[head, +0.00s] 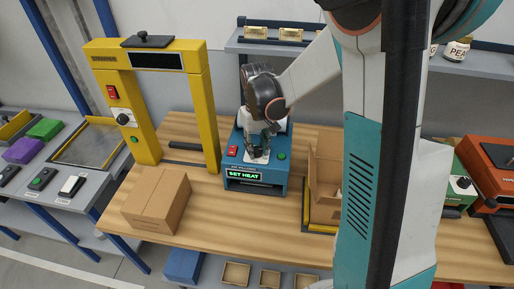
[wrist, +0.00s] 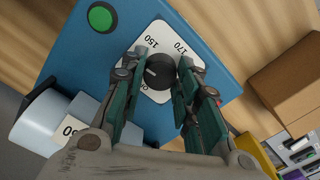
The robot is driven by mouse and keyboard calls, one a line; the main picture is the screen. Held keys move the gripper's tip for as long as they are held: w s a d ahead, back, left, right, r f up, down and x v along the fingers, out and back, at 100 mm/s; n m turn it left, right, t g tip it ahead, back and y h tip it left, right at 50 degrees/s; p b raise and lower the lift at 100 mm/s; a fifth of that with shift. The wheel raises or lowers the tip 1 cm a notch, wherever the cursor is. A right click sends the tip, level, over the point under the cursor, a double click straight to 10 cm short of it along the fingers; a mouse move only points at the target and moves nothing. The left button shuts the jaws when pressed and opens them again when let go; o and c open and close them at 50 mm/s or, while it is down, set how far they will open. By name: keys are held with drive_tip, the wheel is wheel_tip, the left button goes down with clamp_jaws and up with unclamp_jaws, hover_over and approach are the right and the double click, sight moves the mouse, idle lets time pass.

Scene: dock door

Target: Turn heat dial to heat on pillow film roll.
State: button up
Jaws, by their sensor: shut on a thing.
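The blue machine (head: 240,185) stands on the wooden bench, and its green-lit display (head: 243,174) reads "SET HEAT". In the wrist view its black heat dial (wrist: 160,70) sits on a white scale plate (wrist: 154,40) marked 150 and 170, with another mark partly hidden by the fingers. My gripper (wrist: 158,78) is shut on the dial, one finger on each side. In the head view my gripper (head: 262,143) covers the dial.
A red switch (head: 232,150) and a green button (head: 281,156) flank the dial plate. A closed carton (head: 157,200) lies left, below a yellow frame (head: 206,110). An open carton (head: 325,190) stands right of the machine. A shelf (head: 290,48) runs behind.

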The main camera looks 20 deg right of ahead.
sight(257, 149)
drive_tip(key=m, duration=0.3)
drive_tip(key=shift+m+b, duration=0.3)
drive_tip(key=shift+m, duration=1.8)
drive_tip(key=o, duration=1.1)
wheel_tip(257, 149, up, 12)
drive_tip(key=shift+b, duration=0.3)
